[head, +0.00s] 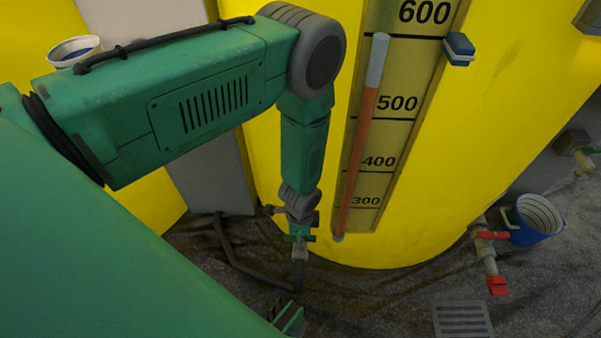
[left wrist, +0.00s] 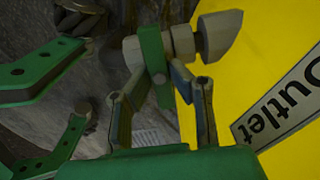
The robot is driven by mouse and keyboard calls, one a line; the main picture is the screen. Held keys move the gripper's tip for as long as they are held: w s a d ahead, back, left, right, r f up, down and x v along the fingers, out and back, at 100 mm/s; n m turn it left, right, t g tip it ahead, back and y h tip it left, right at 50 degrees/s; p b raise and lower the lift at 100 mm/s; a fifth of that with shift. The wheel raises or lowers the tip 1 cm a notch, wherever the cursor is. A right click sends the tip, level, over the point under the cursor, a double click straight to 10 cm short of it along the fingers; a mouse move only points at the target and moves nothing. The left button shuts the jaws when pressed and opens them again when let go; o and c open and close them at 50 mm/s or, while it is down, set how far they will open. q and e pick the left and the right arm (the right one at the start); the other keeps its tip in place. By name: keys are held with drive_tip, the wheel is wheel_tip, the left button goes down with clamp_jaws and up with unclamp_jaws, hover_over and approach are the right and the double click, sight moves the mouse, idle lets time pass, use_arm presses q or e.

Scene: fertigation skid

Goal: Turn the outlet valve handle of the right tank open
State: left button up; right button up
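The yellow right tank (head: 440,200) has a level scale and fills the middle of the head view. Its outlet valve sits low at the front, with a green handle (left wrist: 153,55) on a grey pipe (left wrist: 207,38). The handle also shows in the head view (head: 300,238), beneath my left gripper (head: 301,222). In the left wrist view, my left gripper's fingers (left wrist: 160,85) lie on both sides of the handle and appear closed on it. My right gripper (head: 289,318) is at the bottom of the head view; its two fingers (left wrist: 52,110) stand apart and empty.
An "Outlet" label (left wrist: 280,108) is on the tank. To the right are a pipe with red-handled valves (head: 490,258), a blue bucket (head: 537,220) and a floor grate (head: 462,319). A dark hose (head: 240,262) lies left of the outlet. Another yellow tank (head: 140,205) stands left.

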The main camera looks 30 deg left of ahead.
use_arm(q)
clamp_jaws()
drive_tip(key=n+p, duration=0.1)
drive_tip(key=n, duration=0.2)
drive_tip(key=shift+n, duration=0.3)
drive_tip(key=n+p, duration=0.1)
drive_tip(key=n, duration=0.3)
drive_tip(key=shift+n, duration=0.3)
drive_tip(key=n, duration=0.4)
drive_tip(key=shift+n+p, duration=0.3)
drive_tip(key=shift+n, duration=2.5)
drive_tip(key=o, duration=0.8)
unclamp_jaws()
drive_tip(key=shift+f, duration=0.1)
